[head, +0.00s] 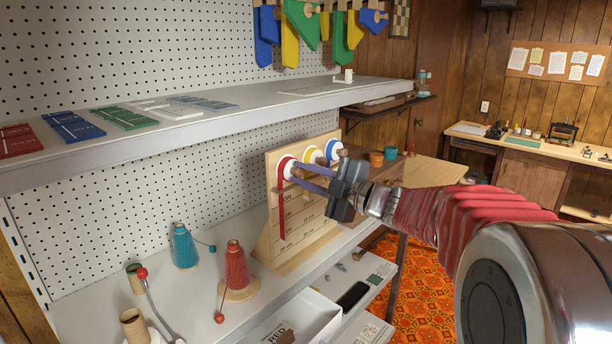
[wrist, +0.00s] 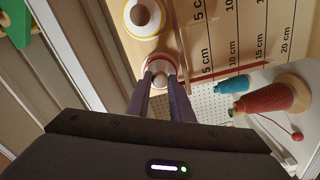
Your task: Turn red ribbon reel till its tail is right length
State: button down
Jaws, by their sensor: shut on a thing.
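The red ribbon reel (head: 285,165) is the nearest of the reels on the wooden measuring board (head: 262,248). Its red tail (head: 281,215) hangs down the board. In the wrist view, the tail (wrist: 225,75) runs along the centimetre scale (wrist: 262,48), its tip near the 15 cm mark; the exact reading is hard to tell. My gripper (head: 297,173) reaches in from the right, its fingers shut on the pale knob at the reel's centre. In the wrist view, the fingers (wrist: 158,84) lie on both sides of that knob (wrist: 160,80).
A yellow reel (head: 312,153) and a blue reel (head: 333,148) sit beside the red one. A red thread cone (head: 237,270) and a teal cone (head: 184,248) stand left of the board. A grey shelf (head: 230,118) runs above. A white drawer (head: 305,318) is below.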

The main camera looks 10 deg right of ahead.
jog(key=shift+f, duration=0.35)
jog(key=c, duration=1.9)
grip_release()
jog(key=o, duration=0.3)
jog(key=shift+r, duration=0.2)
jog(key=shift+v, duration=3.7)
jog(key=shift+f, duration=0.1)
